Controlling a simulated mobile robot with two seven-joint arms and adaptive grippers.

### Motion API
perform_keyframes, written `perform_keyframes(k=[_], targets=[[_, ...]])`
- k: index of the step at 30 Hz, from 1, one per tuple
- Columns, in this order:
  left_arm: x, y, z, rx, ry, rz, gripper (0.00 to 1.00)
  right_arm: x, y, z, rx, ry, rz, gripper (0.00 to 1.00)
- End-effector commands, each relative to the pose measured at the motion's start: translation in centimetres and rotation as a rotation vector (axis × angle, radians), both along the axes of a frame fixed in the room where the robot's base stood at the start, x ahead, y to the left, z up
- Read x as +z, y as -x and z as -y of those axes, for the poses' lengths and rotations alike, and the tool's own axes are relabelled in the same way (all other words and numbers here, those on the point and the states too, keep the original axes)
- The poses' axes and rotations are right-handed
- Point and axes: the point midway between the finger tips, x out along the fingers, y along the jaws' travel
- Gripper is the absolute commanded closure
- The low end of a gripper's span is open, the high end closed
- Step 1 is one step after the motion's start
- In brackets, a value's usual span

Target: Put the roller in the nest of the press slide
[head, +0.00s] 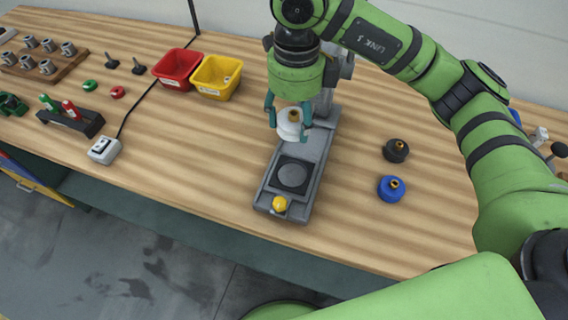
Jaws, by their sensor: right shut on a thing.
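My right gripper (289,120) is shut on a white roller (288,130) with a brass-coloured middle. It holds the roller over the back part of the grey press slide (268,190); whether the roller touches anything below is hard to tell. The nest (292,176) looks like a round grey spot in a dark square plate on the slide, nearer the front than the roller. It is empty and in plain view. A yellow knob (280,204) sits at the slide's front end. My left gripper is not in view.
A black roller (396,151) and a blue roller (391,189) stand right of the slide. Yellow (216,90) and red (166,83) bins are at the back left. A switch box (104,150) with a cable lies left. The wood between it and the slide is clear.

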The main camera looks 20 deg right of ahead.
Motion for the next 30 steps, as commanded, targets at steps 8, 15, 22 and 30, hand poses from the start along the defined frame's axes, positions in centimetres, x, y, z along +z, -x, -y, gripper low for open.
perform_keyframes(k=[8, 15, 22, 30], targets=[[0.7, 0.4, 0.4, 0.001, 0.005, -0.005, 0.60, -6.3, 0.3, -0.1, -0.001, -0.004, -0.008, 0.99], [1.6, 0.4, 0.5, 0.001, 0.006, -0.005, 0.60, -10.7, 0.1, 0.0, -0.002, 0.000, -0.003, 0.99], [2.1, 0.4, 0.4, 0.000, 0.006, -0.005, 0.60, -12.6, 0.0, 0.0, -0.002, -0.001, 0.000, 0.99], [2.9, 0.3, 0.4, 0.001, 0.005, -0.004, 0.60, -15.8, 0.0, 0.0, -0.001, -0.002, 0.001, 0.99]])
